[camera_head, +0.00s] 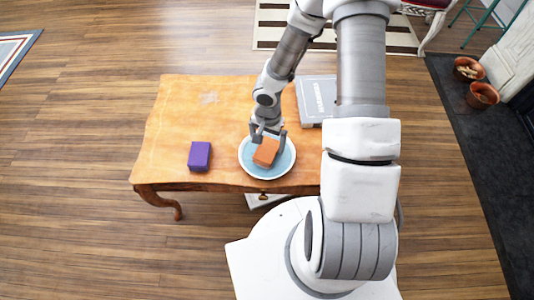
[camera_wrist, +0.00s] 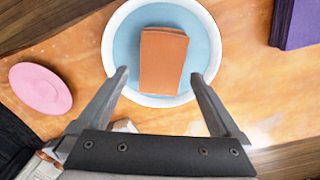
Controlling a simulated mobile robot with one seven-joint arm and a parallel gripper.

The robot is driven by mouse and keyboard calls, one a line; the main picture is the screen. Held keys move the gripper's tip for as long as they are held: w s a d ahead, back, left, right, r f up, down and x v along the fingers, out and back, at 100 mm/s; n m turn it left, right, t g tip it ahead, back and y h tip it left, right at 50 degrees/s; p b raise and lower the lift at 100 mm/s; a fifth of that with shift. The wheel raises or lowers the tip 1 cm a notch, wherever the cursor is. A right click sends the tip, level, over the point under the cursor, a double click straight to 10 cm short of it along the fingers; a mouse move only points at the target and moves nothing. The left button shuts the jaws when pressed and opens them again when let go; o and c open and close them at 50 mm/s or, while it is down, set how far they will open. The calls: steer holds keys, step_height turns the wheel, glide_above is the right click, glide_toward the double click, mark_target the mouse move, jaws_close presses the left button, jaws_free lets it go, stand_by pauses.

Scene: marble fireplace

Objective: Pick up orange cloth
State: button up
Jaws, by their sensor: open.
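The orange cloth (camera_head: 266,152) is a folded, block-shaped bundle lying in a blue plate with a white rim (camera_head: 245,166) on the wooden table. In the wrist view the cloth (camera_wrist: 162,62) lies inside the plate (camera_wrist: 205,25), with blue surface showing around it. My gripper (camera_head: 269,133) is at the cloth's far side in the head view. In the wrist view its two fingers (camera_wrist: 160,75) are spread wide on either side of the cloth's near end, with gaps on both sides. The gripper is open and empty.
A purple block-shaped cloth (camera_head: 200,156) lies on the table left of the plate; it also shows in the wrist view (camera_wrist: 297,25). A grey box or book (camera_head: 316,100) lies at the table's right. A pink disc (camera_wrist: 41,88) shows in the wrist view. The table's left part (camera_head: 170,125) is mostly free.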

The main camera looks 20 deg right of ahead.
mark_target(267, 150)
step_height(267, 150, down, 5)
steer(key=shift+a+r+b, duration=0.1)
steer(key=shift+r+b, duration=0.05)
steer(key=shift+b, duration=0.8)
steer(key=c, duration=1.4)
step_height(267, 150, up, 5)
steer(key=p, duration=0.2)
steer(key=shift+p, duration=0.35)
steer(key=s+d+r, duration=0.2)
steer(key=s, duration=0.1)
steer(key=s+d+r+p, duration=0.1)
steer(key=s+d+r, duration=0.1)
steer(key=s+d, duration=0.1)
steer(key=s+d+r, duration=0.2)
steer(key=shift+s+d, duration=0.35)
steer(key=shift+s, duration=0.05)
steer(key=o, duration=0.9)
steer(key=c, duration=0.6)
